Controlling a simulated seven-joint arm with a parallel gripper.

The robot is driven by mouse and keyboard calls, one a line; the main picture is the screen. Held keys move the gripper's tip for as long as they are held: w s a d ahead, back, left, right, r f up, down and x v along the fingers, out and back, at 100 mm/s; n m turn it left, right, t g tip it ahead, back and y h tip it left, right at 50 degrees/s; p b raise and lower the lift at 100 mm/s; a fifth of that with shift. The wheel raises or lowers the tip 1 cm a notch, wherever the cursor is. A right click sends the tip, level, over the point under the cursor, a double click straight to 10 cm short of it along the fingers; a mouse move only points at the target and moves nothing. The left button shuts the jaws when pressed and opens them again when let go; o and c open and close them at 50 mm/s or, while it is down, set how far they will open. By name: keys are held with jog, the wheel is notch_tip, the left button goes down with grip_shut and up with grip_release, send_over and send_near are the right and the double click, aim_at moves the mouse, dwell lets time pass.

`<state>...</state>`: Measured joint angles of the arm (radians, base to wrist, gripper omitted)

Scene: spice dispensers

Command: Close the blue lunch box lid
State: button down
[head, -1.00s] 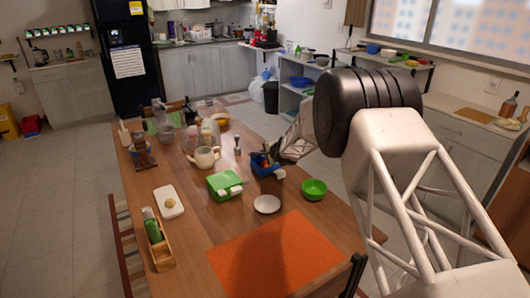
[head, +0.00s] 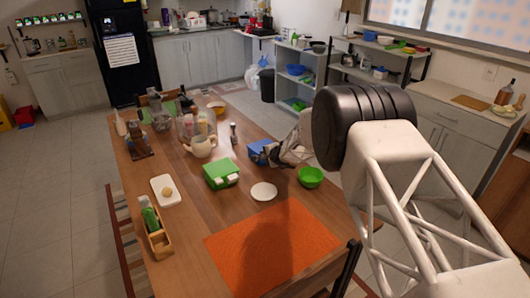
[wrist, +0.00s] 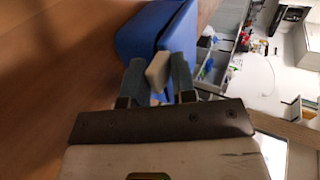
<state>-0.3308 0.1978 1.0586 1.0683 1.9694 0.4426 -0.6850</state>
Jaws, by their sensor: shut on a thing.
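The blue lunch box (head: 260,150) stands on the wooden table in the head view, beside the green lunch box. It also shows in the wrist view (wrist: 148,32), at the top, as two blue faces with a dark line between them. My gripper (wrist: 158,78) is at the box, with its two fingers closed around a small pale, clasp-like piece (wrist: 158,68) at the box's edge. In the head view my gripper (head: 277,154) is at the right side of the box and partly covers it. How far the lid stands open is hard to tell.
The green lunch box (head: 221,173) is close on the left. A white plate (head: 263,191) and a green bowl (head: 310,177) lie nearer. A kettle (head: 201,146) and jars stand behind. The orange mat (head: 270,247) is bare.

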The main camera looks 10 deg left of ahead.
jog(key=shift+s+f, duration=0.15)
jog(key=shift+f, duration=0.25)
jog(key=c, duration=1.1)
grip_release()
jog(key=shift+r, duration=0.15)
jog(key=shift+d+r, duration=0.1)
jog(key=shift+s+d+r, duration=0.35)
jog(key=shift+d+r, duration=0.05)
jog(key=v, duration=0.6)
jog(key=shift+s+d, duration=0.1)
jog(key=shift+s, duration=0.05)
